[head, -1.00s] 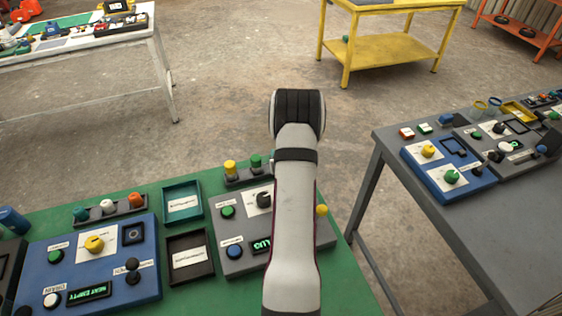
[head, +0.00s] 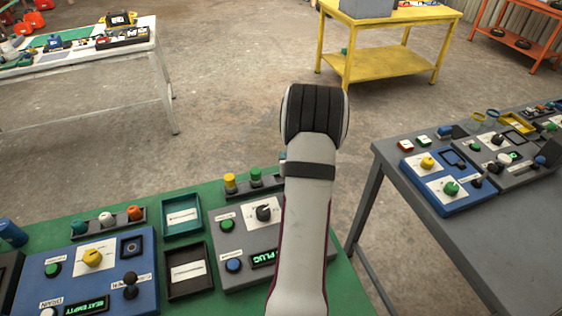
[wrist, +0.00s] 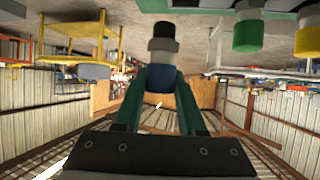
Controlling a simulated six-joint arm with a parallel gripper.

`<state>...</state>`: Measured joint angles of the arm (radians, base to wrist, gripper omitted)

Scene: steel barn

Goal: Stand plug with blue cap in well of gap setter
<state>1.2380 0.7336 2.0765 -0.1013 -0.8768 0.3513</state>
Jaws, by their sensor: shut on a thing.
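My gripper (wrist: 160,90) is shut on a plug with a blue cap (wrist: 158,78). Its fingers grip the blue cap, and the grey body with its black end sticks out beyond them. In the head view my arm hides the gripper and this plug. A grey device (head: 228,275) on the green table has a dial, two buttons and a display reading "PLUG". My arm covers its right part, and no well shows on it. A blue device (head: 72,270) to the left has a dark square well (head: 132,246). I cannot tell which device is the gap setter.
A rack (head: 245,189) with yellow-capped and green-capped plugs stands behind the grey device. A teal tray (head: 181,214) and a dark tray (head: 187,270) lie between the devices. A grey table (head: 440,240) stands to the right.

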